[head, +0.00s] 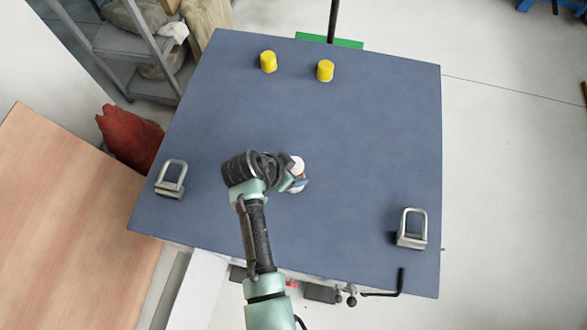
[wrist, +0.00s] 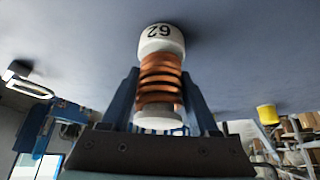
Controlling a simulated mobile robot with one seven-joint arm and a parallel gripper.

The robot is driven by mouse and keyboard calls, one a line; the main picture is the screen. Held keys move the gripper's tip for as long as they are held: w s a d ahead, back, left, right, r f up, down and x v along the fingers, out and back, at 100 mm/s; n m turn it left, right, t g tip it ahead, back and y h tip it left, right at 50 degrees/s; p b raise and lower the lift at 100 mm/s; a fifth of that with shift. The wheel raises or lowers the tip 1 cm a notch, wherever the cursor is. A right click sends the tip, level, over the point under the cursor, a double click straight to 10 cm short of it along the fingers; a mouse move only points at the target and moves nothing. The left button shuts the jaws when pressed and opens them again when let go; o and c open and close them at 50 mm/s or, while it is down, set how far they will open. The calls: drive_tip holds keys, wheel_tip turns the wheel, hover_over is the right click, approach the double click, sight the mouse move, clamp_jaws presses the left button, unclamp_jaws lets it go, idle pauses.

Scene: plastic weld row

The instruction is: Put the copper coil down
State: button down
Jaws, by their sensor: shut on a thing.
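The copper coil (wrist: 160,78) has orange-brown windings between a white end marked 62 and a pale grey end. In the wrist view my gripper (wrist: 160,95) is shut on it, with one blue finger on each side of the windings. In the head view the coil's white end (head: 297,163) shows just right of my gripper (head: 295,183), over the middle of the blue table (head: 350,130). My arm hides part of the coil there. I cannot tell whether the coil touches the table top.
Two yellow cylinders (head: 268,62) (head: 325,71) stand at the table's far edge. A metal shackle-like block (head: 171,179) is at the left edge and another (head: 412,228) at the front right. The table's middle and right are clear. A wooden surface (head: 60,210) lies to the left.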

drive_tip(key=shift+f, duration=0.1)
drive_tip(key=shift+c, duration=0.7)
unclamp_jaws()
